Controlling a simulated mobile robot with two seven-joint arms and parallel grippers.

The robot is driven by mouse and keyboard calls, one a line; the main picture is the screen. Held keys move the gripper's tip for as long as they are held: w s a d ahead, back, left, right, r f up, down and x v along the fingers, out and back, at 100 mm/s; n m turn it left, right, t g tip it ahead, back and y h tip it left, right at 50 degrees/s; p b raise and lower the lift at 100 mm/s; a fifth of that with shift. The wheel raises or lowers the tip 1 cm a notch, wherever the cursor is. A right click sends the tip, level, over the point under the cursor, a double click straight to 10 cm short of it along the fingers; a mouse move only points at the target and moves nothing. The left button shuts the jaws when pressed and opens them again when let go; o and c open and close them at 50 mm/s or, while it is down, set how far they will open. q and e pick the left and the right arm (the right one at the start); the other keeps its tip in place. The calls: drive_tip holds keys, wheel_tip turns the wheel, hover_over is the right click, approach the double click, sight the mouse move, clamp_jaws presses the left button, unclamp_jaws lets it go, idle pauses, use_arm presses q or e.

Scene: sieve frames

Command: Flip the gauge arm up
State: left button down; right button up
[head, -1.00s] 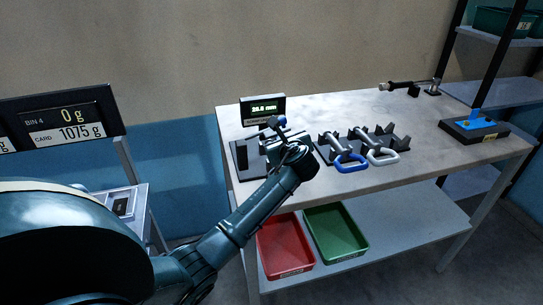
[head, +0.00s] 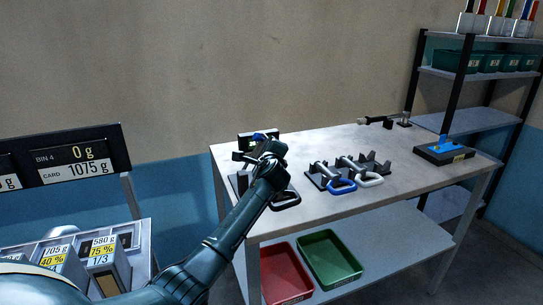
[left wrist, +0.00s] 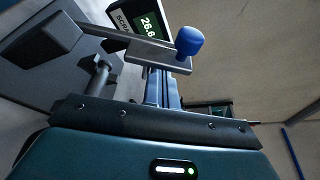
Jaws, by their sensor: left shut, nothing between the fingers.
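The gauge stands at the left end of the workbench in the head view, its display box (head: 248,138) partly hidden behind my left wrist. The blue knob (head: 260,136) of the gauge arm shows just above my left gripper (head: 247,156). In the left wrist view the blue ball knob (left wrist: 190,40) sits at the end of the flat metal gauge arm (left wrist: 140,50). My left gripper (left wrist: 163,86) is shut and empty, with its fingers just below that arm; I cannot tell whether they touch it. The lit display (left wrist: 149,25) shows behind. My right gripper is out of view.
A dark loop handle (head: 287,200) lies in front of the gauge. A rack (head: 318,180) holds blue- and white-handled sieve frames to its right. A dark block with a blue part (head: 445,150) is farther right. Red (head: 284,274) and green (head: 330,258) bins sit below.

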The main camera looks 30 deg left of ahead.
sight(259, 143)
use_arm(q)
drive_tip(key=shift+s+a+r+n+t, duration=0.35)
drive_tip(key=shift+s+a+n, duration=0.2)
drive_tip(key=shift+n, duration=0.25)
drive_tip(key=shift+s+a+r+n+t+b, duration=0.3)
drive_tip(key=shift+s+n, duration=0.2)
drive_tip(key=shift+n, duration=0.2)
drive_tip(key=shift+s+a+r+n+t+b, duration=0.35)
drive_tip(key=shift+s+a+n+b, duration=0.35)
drive_tip(key=shift+n, duration=0.4)
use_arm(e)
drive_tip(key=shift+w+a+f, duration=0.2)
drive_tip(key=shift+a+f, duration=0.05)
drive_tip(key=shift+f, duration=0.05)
use_arm(q)
drive_tip(key=shift+s+a, duration=0.1)
drive_tip(key=shift+a, duration=0.05)
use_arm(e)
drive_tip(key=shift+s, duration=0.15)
